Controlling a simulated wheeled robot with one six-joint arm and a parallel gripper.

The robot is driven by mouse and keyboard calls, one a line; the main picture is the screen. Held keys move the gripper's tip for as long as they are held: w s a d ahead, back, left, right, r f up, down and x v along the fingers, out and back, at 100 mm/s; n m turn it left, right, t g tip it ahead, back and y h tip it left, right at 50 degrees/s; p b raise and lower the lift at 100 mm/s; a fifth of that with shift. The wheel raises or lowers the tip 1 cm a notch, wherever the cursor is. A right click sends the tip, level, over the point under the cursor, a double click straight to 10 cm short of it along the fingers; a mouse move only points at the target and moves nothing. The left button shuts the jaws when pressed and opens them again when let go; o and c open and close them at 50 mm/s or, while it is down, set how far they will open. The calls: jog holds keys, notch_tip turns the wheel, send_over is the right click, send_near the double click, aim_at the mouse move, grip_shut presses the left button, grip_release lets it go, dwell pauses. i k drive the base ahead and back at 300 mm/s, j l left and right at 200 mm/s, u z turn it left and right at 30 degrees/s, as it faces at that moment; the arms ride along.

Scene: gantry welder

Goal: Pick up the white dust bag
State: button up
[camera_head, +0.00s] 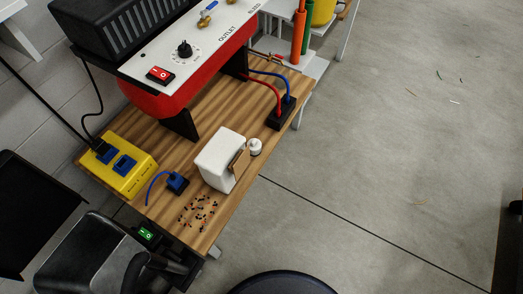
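The white dust bag (216,158) is a boxy white shape standing on the wooden bench (205,105), near its right front edge. A flat brown piece (240,163) is against its right side, and a small white round part (255,146) is just beside it. I cannot tell whether these two are joined to the bag. Nothing is seen touching the bag from above.
A red machine (185,75) with a white panel stands behind the bag. A yellow box (118,165), a blue plug (177,183) and scattered dark bits (197,210) lie left and in front. A black socket block (281,113) is right. Open floor (380,160) lies right.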

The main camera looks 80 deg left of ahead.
aim_at(222, 161)
jog(key=u, duration=3.35)
jog(key=i+l+u, duration=0.25)
jog(key=u, duration=0.15)
jog(key=i+l+u, duration=0.35)
jog(key=k, duration=0.1)
